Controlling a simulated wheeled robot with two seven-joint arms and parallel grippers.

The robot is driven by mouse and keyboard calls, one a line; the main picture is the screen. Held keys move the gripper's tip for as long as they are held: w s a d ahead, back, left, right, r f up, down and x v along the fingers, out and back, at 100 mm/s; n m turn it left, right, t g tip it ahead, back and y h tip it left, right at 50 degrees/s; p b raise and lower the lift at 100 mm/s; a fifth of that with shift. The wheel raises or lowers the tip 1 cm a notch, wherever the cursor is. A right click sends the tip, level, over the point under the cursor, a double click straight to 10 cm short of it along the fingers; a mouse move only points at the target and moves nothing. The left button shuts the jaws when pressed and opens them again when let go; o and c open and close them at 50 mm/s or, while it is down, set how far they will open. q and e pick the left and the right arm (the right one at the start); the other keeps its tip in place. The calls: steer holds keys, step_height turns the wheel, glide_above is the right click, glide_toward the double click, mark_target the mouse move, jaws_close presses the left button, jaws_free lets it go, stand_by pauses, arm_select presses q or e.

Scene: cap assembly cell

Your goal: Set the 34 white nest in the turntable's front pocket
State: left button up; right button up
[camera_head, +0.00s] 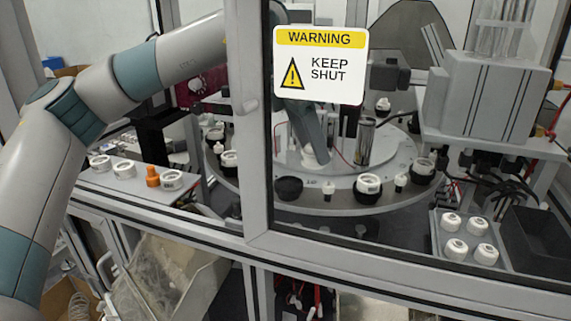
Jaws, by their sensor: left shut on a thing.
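My left arm comes in from the left and passes behind the warning sign. Its lower end reaches down over the turntable (260,188). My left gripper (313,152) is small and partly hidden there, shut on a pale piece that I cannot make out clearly. White ring-shaped nests (124,170) stand on the left shelf; their numbers are too small to read. Another white nest (367,186) sits on the turntable's front rim. Left of it, at the front, is a round black part or pocket (288,188); I cannot tell which. My right gripper is not in view.
The door frame (251,130) and warning sign (320,65) stand in front of the turntable. An orange piece (152,176) is on the left shelf. A metal cylinder (364,141) stands above the turntable. White caps (456,249) fill a tray at right, beside a black bin (536,243).

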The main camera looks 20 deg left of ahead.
arm_select(q)
steer(key=a+f, duration=0.1)
steer(key=w+a+f+p, duration=0.1)
steer(key=a, duration=0.1)
steer(key=w+a+f+p, duration=0.1)
steer(key=a, duration=0.1)
steer(key=shift+w+a+f, duration=0.15)
steer(key=shift+w+a, duration=0.05)
steer(key=shift+a, duration=0.05)
steer(key=shift+w+a+f+p, duration=0.2)
steer(key=shift+a+f+p, duration=0.15)
steer(key=shift+a+f, duration=0.05)
steer(key=shift+d, duration=0.1)
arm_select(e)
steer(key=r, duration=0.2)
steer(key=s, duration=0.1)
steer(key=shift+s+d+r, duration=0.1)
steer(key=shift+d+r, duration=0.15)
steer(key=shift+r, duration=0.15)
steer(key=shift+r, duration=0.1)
arm_select(q)
step_height(320, 180, down, 3)
steer(key=shift+f+p, duration=0.15)
steer(key=shift+p, duration=0.9)
steer(key=shift+f, duration=0.35)
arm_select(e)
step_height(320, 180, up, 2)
arm_select(q)
steer(key=shift+f, duration=0.1)
